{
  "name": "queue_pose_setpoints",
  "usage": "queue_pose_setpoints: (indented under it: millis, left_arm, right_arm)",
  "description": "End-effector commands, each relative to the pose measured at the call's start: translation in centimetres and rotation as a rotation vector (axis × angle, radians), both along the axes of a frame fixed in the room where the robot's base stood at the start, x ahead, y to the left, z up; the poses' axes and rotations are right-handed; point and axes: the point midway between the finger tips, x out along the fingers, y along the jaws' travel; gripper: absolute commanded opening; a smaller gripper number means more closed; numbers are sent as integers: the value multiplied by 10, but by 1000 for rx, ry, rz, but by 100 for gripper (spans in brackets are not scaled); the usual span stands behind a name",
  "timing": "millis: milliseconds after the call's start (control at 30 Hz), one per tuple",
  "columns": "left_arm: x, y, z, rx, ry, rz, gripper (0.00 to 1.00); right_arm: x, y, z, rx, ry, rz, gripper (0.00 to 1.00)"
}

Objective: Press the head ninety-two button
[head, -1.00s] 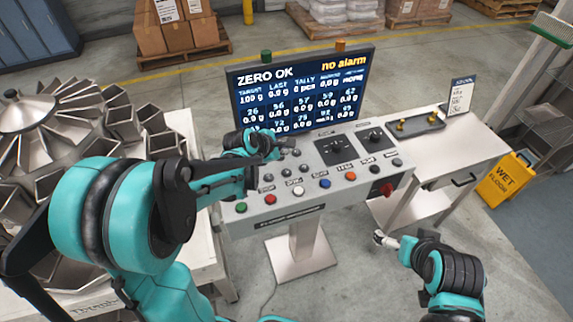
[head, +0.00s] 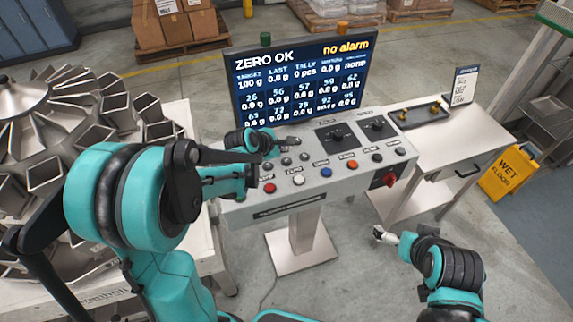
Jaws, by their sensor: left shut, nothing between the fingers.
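The grey control console (head: 345,182) stands in the middle of the head view with a dark display (head: 303,85) behind it. The display lists several head numbers, including 92 in its bottom rows. Small dark round buttons (head: 286,161) sit on the console's left part. Their labels are too small to read, so I cannot tell which is head ninety-two. My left gripper (head: 296,142) is shut and empty over the console's upper left, hiding part of the panel. Whether it touches a button I cannot tell. My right gripper (head: 379,233) hangs low, right of the console's pedestal.
The panel also has a red button (head: 270,188), a white one (head: 298,180), a blue one (head: 326,172), black knobs (head: 337,135) and a red switch (head: 390,179). A hopper machine (head: 60,130) stands left. A side table (head: 455,150) and yellow wet-floor sign (head: 507,172) stand right.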

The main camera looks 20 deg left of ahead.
Motion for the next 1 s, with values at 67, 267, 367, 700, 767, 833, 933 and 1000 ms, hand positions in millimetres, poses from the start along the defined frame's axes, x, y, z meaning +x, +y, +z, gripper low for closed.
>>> queue_pose_setpoints:
  millis: [67,267,367,700,767,833,933,1000]
  left_arm:
    - [0,0,-17,0,0,0,0]
    - [0,0,-35,0,0,0,0]
    - [0,0,-37,0,0,0,0]
    - [0,0,-36,0,0,0,0]
    - [0,0,-36,0,0,0,0]
    - [0,0,-36,0,0,0,0]
    - [0,0,-36,0,0,0,0]
    - [0,0,-36,0,0,0,0]
  right_arm:
    - [0,0,-14,0,0,0,100]
    - [0,0,-31,0,0,0,100]
    - [0,0,-32,0,0,0,100]
    - [0,0,-31,0,0,0,100]
    - [0,0,-31,0,0,0,100]
    - [0,0,-31,0,0,0,100]
    - [0,0,-31,0,0,0,100]
    - [0,0,-31,0,0,0,100]
